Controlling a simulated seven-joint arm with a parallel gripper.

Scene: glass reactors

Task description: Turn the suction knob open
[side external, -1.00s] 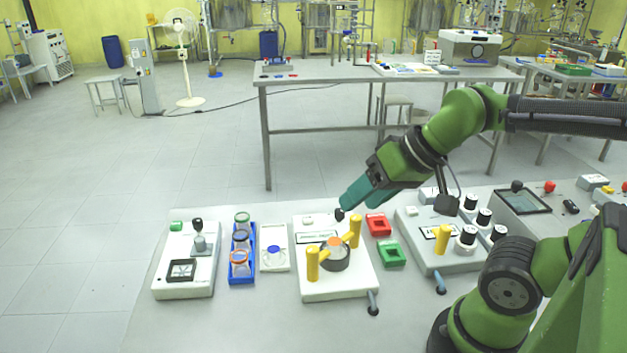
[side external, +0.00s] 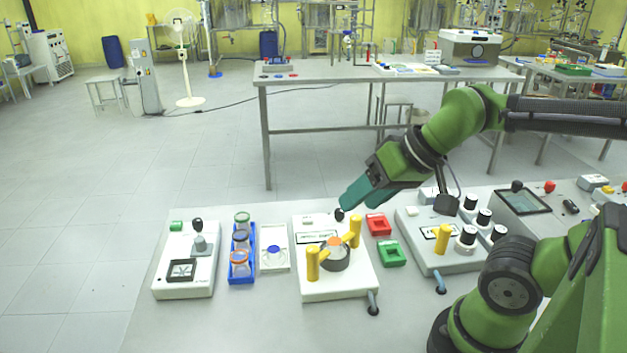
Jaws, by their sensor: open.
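A white device (side external: 353,286) with two yellow posts and a round grey holder in its middle stands on the bench. A small black knob (side external: 339,215) sits at its back edge. I cannot read a label that tells whether this is the suction knob. My gripper (side external: 358,202), with teal fingers, is open and points down and left, with its tips right at or just above the black knob. I cannot tell whether they touch it. The fingers partly hide the back right of the device.
A second white device (side external: 425,262) with black-topped knobs stands to the right. Red (side external: 378,224) and green (side external: 391,253) blocks lie between the devices. A blue rack (side external: 241,278) of jars, a white tray (side external: 274,265) and another white device (side external: 187,287) stand to the left.

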